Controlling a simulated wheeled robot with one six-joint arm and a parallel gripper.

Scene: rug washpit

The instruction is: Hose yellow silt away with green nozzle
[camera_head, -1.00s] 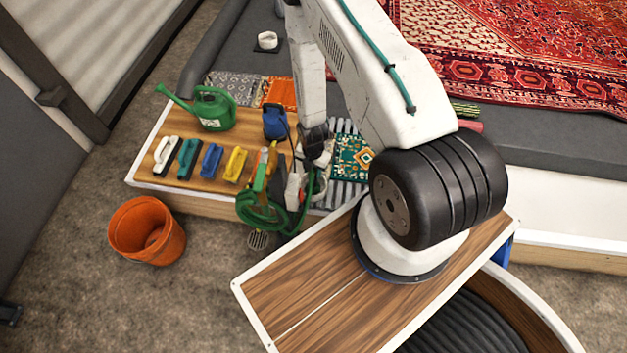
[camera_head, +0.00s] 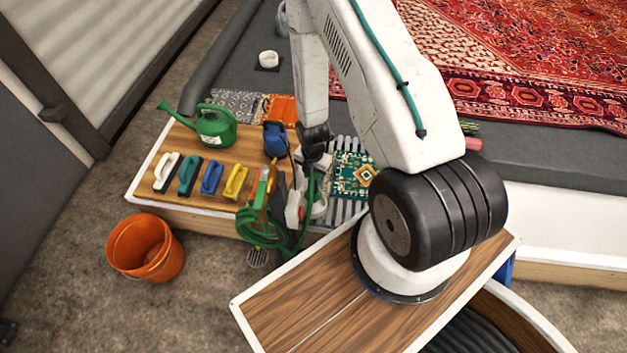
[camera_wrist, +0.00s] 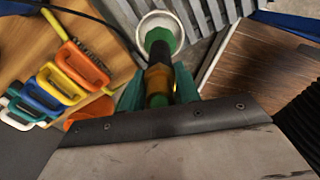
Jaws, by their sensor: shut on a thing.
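The green nozzle (camera_wrist: 162,65), with an amber-yellow band and black parts, lies between the teal fingers of my gripper (camera_wrist: 158,95) in the wrist view. My gripper is shut on it. Its green end points at a white ring or cup (camera_wrist: 152,18) above grey slats; I cannot tell whether they touch. In the head view my wrist hangs over the bench end, and my gripper's jaws are hard to make out. A green hose (camera_head: 258,226) hangs coiled there over the bench edge. I cannot make out any yellow silt for sure.
A wooden bench holds a watering can (camera_head: 213,126), a blue container (camera_head: 276,139) and several coloured brushes (camera_head: 211,178). An orange bucket (camera_head: 146,248) stands on the floor. A large red rug (camera_head: 500,60) covers the back.

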